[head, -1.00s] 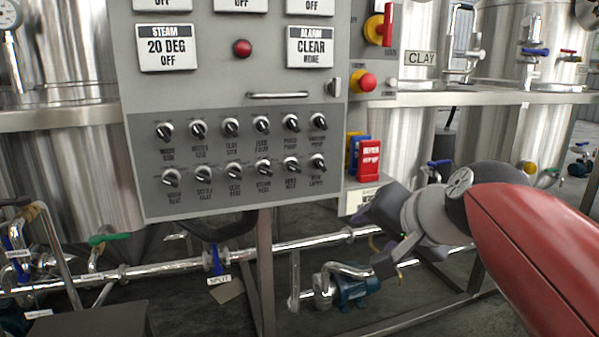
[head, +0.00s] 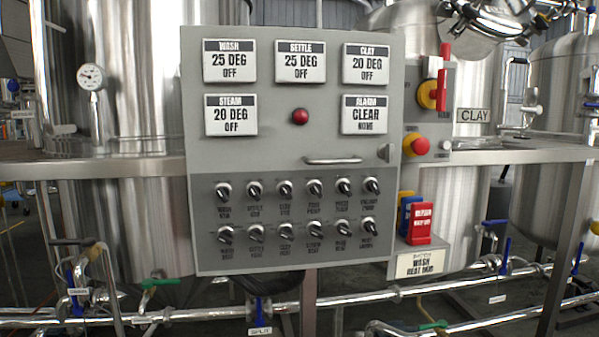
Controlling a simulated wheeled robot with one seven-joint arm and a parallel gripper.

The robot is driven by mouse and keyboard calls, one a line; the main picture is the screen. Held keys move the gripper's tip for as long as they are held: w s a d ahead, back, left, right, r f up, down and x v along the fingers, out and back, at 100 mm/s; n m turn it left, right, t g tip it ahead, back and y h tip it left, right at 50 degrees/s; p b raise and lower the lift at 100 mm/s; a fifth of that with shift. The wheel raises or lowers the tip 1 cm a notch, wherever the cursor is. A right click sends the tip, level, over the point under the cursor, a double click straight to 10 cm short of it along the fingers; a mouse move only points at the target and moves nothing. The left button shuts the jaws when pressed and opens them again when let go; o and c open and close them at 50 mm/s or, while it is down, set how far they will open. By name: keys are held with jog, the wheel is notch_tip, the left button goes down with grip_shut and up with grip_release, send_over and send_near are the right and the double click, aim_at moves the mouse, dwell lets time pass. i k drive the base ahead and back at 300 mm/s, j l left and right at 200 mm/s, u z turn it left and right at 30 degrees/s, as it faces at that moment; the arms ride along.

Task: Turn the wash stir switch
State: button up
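The wash stir switch appears to be the black and silver knob (head: 224,190) at the left end of the upper row on the grey control panel (head: 245,155). Its small label is blurred, but the first word looks like WASH. The knob's pointer is tilted, not upright. The WASH display (head: 229,61) at the panel's top left reads 25 DEG, OFF. My gripper is out of the picture, so its distance from the knob does not show.
Several similar knobs sit close by in two rows, with a WASH-labelled one (head: 225,235) directly below. A handle bar (head: 332,160) crosses above the knobs. Red tags (head: 419,224) and an emergency button (head: 420,146) are at right. Pipes (head: 350,299) run below.

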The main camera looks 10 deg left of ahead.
aim_at(222, 192)
jog(key=k+j+u, duration=0.1)
jog(key=u, duration=1)
